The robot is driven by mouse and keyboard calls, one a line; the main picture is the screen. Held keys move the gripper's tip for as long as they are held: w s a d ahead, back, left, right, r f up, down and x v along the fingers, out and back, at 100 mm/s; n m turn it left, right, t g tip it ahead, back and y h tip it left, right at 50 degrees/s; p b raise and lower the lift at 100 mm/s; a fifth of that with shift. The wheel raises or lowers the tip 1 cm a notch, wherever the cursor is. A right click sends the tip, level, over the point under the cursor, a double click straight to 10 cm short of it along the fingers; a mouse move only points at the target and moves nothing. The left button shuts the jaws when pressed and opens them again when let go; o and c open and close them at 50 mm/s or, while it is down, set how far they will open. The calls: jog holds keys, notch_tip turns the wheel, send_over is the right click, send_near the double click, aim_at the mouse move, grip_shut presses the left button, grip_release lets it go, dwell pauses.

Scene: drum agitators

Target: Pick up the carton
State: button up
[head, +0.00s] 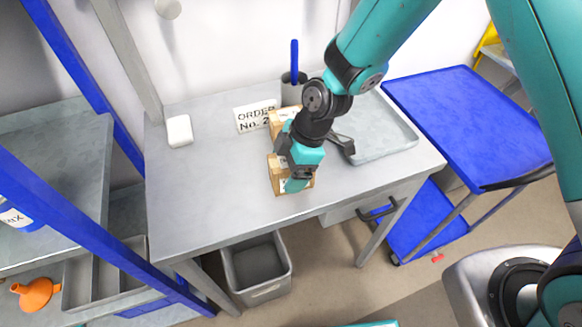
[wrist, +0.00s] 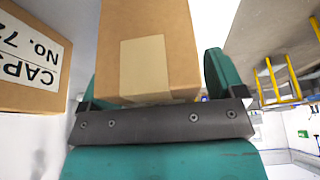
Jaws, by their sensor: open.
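A brown cardboard carton (head: 277,176) stands on the grey table near its front edge, partly hidden by my gripper (head: 297,172). In the wrist view this carton (wrist: 150,45) sits between the two teal fingers of my gripper, with a lighter tape patch on its face. The fingers are open, one on each side; a gap shows at the right finger, and I cannot tell whether the left one touches. A second carton (head: 276,121) stands behind, partly covered by my arm. A carton with a "CAPS No. 72" label (wrist: 35,60) shows at the left of the wrist view.
An order sign (head: 257,117), a grey cup (head: 293,92) with a blue stick, and a white block (head: 179,131) stand on the table (head: 210,190). A shallow grey tray (head: 385,152) lies right of my gripper. A blue cart (head: 470,120) is at right. The table's left front is clear.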

jog(key=c, duration=1.1)
